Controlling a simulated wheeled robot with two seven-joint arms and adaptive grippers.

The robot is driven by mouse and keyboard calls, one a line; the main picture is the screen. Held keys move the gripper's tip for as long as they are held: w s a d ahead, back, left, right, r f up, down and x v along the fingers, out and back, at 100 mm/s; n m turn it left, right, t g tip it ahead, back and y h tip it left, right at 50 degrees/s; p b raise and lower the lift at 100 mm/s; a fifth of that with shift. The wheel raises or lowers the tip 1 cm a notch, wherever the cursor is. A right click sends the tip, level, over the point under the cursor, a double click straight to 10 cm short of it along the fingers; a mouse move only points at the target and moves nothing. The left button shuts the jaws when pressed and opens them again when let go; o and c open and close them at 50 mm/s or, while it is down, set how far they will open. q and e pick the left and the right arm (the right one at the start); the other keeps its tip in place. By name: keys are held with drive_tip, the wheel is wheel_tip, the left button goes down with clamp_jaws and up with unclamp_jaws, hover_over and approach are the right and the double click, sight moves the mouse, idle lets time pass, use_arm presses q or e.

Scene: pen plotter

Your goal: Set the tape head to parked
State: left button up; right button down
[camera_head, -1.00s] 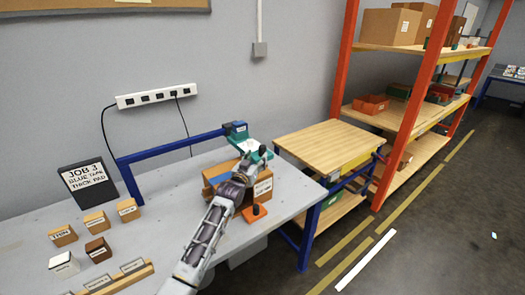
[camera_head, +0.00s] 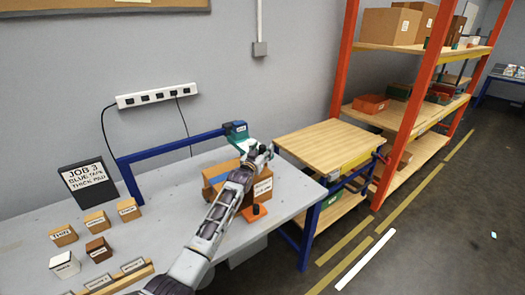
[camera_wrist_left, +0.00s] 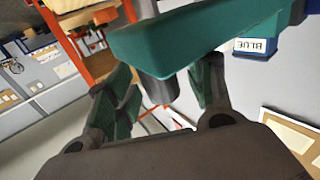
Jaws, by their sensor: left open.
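The teal tape head (camera_head: 240,143) hangs at the right end of a blue rail (camera_head: 180,143), below a blue block (camera_head: 235,128). In the left wrist view its teal body (camera_wrist_left: 190,40) crosses the top, with a dark rounded part (camera_wrist_left: 158,88) below it. The blue block with a "BLUE" label (camera_wrist_left: 257,47) shows at upper right. My left gripper (camera_head: 259,153) is at the head's right side. Its open fingers (camera_wrist_left: 163,92) stand on either side of the dark part; contact cannot be told. My right gripper is not in view.
An orange-brown box (camera_head: 263,187) stands under the head, partly behind my arm, with an orange clamp (camera_head: 254,213) in front. Labelled blocks (camera_head: 97,222) and a job sign (camera_head: 88,183) are at the left. A wooden-topped cart (camera_head: 325,145) adjoins the bench's right end.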

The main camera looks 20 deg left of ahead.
use_arm(q)
drive_tip(key=shift+w, duration=0.35)
clamp_jaws()
idle(0.3)
